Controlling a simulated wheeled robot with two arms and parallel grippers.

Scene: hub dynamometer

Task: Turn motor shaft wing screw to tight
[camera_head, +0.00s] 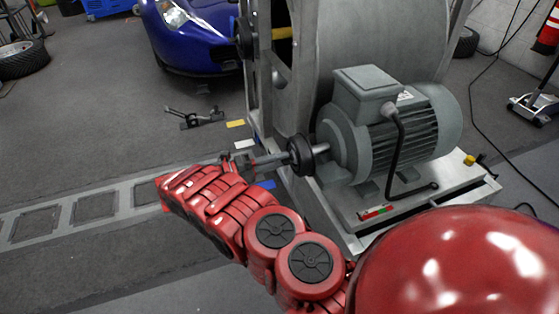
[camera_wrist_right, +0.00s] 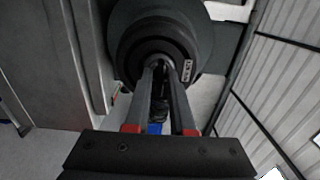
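The grey-green motor (camera_head: 395,130) stands on a pale base, its shaft pointing left to a round dark hub (camera_head: 302,156). My right gripper (camera_head: 268,161) is at the left end of this shaft, its fingers pointing at the hub. In the right wrist view, the two fingers of my right gripper (camera_wrist_right: 162,75) reach to the front of the dark hub (camera_wrist_right: 155,40), with a narrow gap between them. A small dark part (camera_wrist_right: 160,100) shows between the fingers; I cannot tell whether it is the wing screw or whether they grip it. My left gripper is not in view.
A large grey drum (camera_head: 375,35) in a metal frame (camera_head: 262,85) stands behind and left of the motor. A bent dark handle (camera_head: 398,150) is in front of the motor. A blue car (camera_head: 190,35) is at the back. The floor to the left is mostly clear.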

